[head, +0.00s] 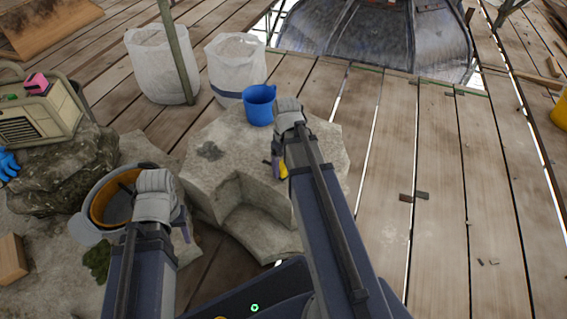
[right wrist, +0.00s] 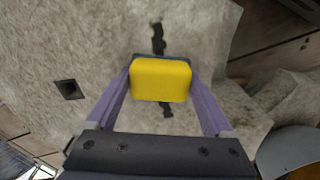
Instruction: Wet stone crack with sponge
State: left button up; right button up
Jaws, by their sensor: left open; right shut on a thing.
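The pale stone block (head: 235,170) stands in the middle of the head view. In the right wrist view its face shows a dark, jagged crack (right wrist: 157,38). My right gripper (right wrist: 160,80) is shut on the yellow sponge (right wrist: 160,82). The sponge lies across the crack line, which shows above and below it; I cannot tell whether it touches the stone. In the head view only a bit of the sponge (head: 284,171) shows beside my right gripper (head: 277,170). My left gripper (head: 187,228) is open near the bucket, its fingers mostly hidden.
A blue cup (head: 259,108) stands on the block's far edge. A grey bucket (head: 88,222) with an orange inside is at left. A radio (head: 40,115) sits on a rock. Two white bags (head: 157,65) stand behind. A square hole (right wrist: 69,89) marks the stone. Planks at right are mostly clear.

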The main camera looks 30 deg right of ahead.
jog(key=shift+s+d, duration=0.4)
jog(key=shift+s, duration=0.45)
jog(key=shift+s, duration=0.15)
jog(key=shift+s+d, duration=0.35)
jog(key=shift+s, duration=0.25)
jog(key=shift+s+d, duration=0.35)
jog(key=shift+s, duration=0.25)
jog(key=shift+w+r, duration=0.1)
jog(key=shift+r, duration=0.05)
notch_tip(320, 180, up, 7)
jog(key=p, duration=0.7)
